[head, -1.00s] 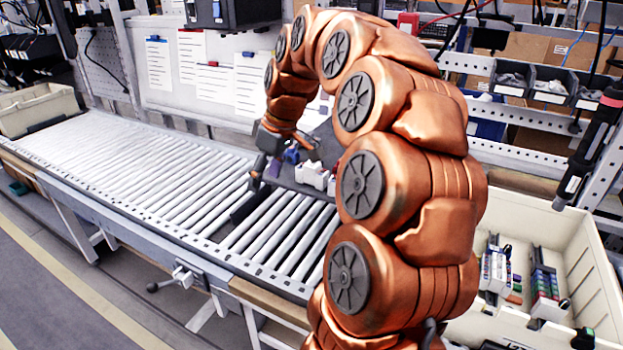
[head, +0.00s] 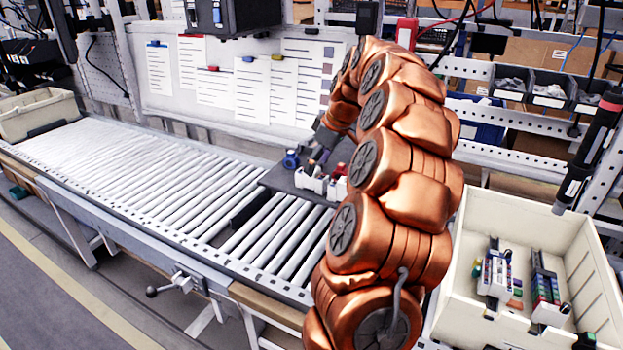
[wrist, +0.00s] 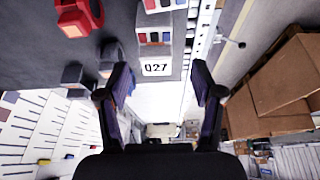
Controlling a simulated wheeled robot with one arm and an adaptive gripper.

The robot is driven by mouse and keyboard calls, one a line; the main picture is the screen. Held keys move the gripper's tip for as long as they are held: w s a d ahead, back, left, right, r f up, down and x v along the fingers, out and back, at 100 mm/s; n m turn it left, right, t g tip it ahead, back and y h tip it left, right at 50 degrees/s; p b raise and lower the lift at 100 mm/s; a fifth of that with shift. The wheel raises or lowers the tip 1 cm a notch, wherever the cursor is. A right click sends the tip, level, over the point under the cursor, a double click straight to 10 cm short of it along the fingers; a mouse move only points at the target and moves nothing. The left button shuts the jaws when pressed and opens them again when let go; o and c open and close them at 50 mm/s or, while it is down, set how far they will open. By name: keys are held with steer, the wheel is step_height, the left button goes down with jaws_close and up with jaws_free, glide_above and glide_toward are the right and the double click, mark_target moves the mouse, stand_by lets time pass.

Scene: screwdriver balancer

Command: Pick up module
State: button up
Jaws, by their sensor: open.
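A white module (wrist: 155,32) with coloured sockets and the label 027 is on a dark board (wrist: 35,35) in the wrist view. Pale modules (head: 312,183) and a blue part (head: 291,160) show on the same board in the head view. My gripper (wrist: 160,65) is open and empty, its two dark fingers spread just below the labelled end of the module in the picture. The left finger is near a dark part on the board. In the head view my copper arm hides part of the board, and the fingertips are hard to make out.
A roller conveyor (head: 140,168) runs left from the board. A cream bin (head: 468,225) at right holds rails with modules (head: 495,275). A white panel with papers is behind; a hanging screwdriver (head: 590,150) is at right.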

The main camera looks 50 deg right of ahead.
mark_target(312, 179)
steer(key=shift+d+p+x, duration=0.15)
steer(key=shift+p+x, duration=0.55)
steer(key=shift+x, duration=0.55)
steer(key=shift+d+p+x, duration=0.1)
steer(key=shift+p+x, duration=0.55)
steer(key=shift+x, duration=0.6)
steer(key=shift+c, duration=0.3)
jaws_close()
